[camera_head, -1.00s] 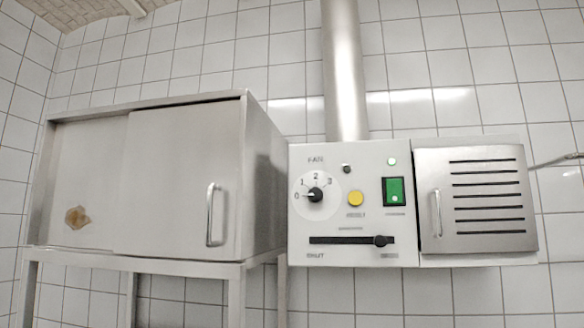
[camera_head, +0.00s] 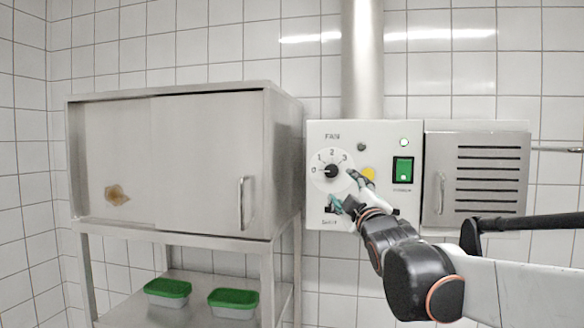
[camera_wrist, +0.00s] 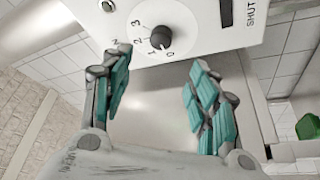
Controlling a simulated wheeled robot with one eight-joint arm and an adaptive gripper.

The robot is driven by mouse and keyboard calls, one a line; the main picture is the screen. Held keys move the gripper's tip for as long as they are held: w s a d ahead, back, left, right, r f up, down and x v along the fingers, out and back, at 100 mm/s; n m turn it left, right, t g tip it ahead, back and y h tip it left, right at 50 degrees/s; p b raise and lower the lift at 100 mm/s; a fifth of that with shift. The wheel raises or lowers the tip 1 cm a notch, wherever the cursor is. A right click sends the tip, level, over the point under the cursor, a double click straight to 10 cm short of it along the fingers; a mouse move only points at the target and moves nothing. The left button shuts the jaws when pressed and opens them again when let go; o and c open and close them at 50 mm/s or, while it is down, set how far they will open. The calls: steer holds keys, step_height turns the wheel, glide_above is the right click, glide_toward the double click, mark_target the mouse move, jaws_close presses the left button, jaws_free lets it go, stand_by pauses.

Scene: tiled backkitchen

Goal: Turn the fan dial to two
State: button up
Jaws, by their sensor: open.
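The fan dial (camera_head: 331,171) is a black knob on a round white scale marked 0 to 3, on the left of a white control panel (camera_head: 316,213). Its pointer is turned left, toward 0. My gripper (camera_head: 345,190) is at the panel, just below and right of the dial, open and empty. In the wrist view, the dial (camera_wrist: 158,39) shows ahead of and between the two teal-padded fingers of my gripper (camera_wrist: 160,58), with no contact visible. My gripper covers part of the slider and the yellow button in the head view.
A yellow button (camera_head: 369,173), a green rocker switch (camera_head: 403,170) and a horizontal slider are close by on the panel. A steel cabinet (camera_head: 196,165) stands left, with green-lidded boxes (camera_head: 168,288) on the shelf below. A slotted steel door (camera_head: 489,180) is on the right.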

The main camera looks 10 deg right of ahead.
mark_target(332, 172)
steer(key=p+x, duration=0.3)
steer(key=x, duration=1)
steer(key=shift+w, duration=0.2)
steer(key=c, duration=1.1)
